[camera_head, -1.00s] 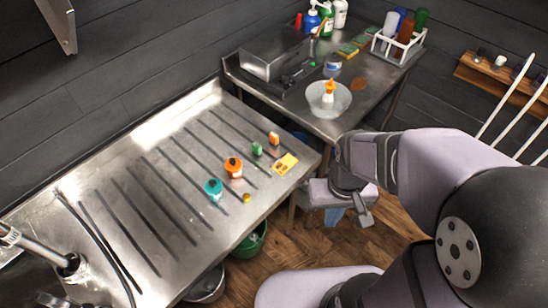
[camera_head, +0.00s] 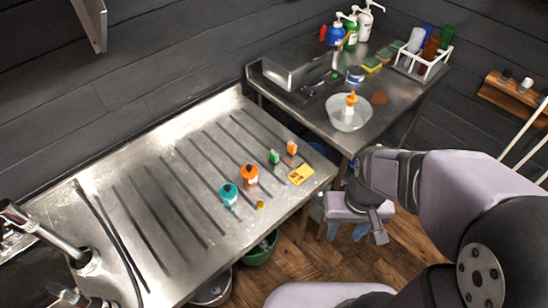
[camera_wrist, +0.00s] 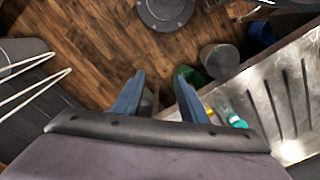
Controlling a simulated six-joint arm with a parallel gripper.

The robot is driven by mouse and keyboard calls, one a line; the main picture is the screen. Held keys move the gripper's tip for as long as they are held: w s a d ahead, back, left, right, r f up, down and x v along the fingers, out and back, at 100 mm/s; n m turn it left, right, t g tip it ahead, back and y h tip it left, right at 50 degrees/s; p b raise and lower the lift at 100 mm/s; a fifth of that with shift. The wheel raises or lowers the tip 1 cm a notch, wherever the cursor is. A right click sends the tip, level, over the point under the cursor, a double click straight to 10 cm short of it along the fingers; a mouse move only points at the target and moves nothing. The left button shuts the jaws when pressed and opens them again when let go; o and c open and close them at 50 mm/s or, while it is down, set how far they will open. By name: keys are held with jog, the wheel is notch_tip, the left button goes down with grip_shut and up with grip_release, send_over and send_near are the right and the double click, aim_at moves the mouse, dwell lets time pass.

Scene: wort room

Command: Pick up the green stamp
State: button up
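The green stamp (camera_head: 274,157) is small and stands on the ribbed steel drainboard (camera_head: 135,160), near its right end. An orange stamp (camera_head: 292,147) stands just behind it to the right, and a yellow card (camera_head: 301,174) lies to its front right. I cannot make out the green stamp in the wrist view. My gripper (camera_head: 346,231) hangs past the drainboard's right edge, well apart from the stamp and pointing down. In the wrist view my gripper (camera_wrist: 160,90) has its two blue fingers apart with nothing between them, over the wooden floor.
An orange bottle (camera_head: 250,175), a teal bottle (camera_head: 229,194) and a small yellow item (camera_head: 260,205) stand left of the stamp. A second steel table behind holds a glass bowl (camera_head: 347,118) and a white rack (camera_head: 425,62). A green bucket (camera_head: 262,250) sits below the drainboard.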

jog(key=n+t+y+b, duration=0.3)
jog(key=n+b, duration=0.6)
jog(key=b, duration=1.1)
send_over(275, 153)
jog(key=s+d, duration=0.2)
notch_tip(275, 153, down, 10)
jog(key=shift+w+a+f, duration=0.15)
jog(key=shift+p+x, duration=1.15)
jog(key=shift+x, duration=2.45)
jog(key=shift+a, duration=0.2)
grip_shut()
